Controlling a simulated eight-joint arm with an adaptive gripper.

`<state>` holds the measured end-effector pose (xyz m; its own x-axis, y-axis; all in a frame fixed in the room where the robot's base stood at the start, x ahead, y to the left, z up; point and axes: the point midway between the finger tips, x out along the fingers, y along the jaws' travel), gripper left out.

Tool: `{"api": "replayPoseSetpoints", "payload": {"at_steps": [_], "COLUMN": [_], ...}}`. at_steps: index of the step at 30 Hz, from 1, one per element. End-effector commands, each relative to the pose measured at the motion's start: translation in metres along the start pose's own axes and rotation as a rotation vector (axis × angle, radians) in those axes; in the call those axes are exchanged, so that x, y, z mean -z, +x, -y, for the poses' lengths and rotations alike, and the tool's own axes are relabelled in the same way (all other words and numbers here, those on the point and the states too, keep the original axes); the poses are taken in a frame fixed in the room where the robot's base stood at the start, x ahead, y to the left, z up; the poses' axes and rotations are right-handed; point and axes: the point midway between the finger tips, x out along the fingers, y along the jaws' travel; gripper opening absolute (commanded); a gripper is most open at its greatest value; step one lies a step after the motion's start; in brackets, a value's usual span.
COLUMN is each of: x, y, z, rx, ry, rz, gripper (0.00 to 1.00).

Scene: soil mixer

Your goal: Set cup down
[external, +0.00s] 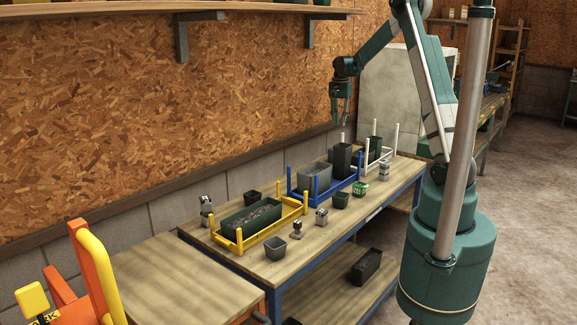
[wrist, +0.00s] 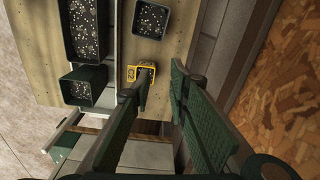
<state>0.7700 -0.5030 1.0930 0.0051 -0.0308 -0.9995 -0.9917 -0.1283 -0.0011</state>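My gripper (external: 341,103) hangs high above the far right end of the workbench in the external view, pointing down. In the wrist view my gripper's (wrist: 160,82) two fingers stand apart with a clear gap and nothing between them. In the external view small dark pots stand on the bench: one at the front (external: 275,249), one at the middle (external: 341,200) and one at the back (external: 254,197). A green-labelled cup (external: 360,187) stands beyond the middle one.
A yellow-framed rack (external: 229,243), a blue-framed rack (external: 325,191) and a white-framed rack (external: 394,142) stand along the workbench (external: 333,233). Grey and black containers stand in the blue rack. The chipboard wall (external: 150,110) rises behind. Bare wood shows along the bench's front.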

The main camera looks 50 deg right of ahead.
Motion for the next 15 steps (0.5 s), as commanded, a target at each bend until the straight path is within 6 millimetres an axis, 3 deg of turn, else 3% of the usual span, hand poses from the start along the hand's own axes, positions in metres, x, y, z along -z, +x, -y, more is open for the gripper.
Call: {"api": "replayPoseSetpoints", "payload": {"at_steps": [15], "x": [-0.117], "y": [-0.087], "z": [-0.005], "rx": [0.084], "ry": [-0.254], "rz": [-0.068], "gripper": [0.18]}}
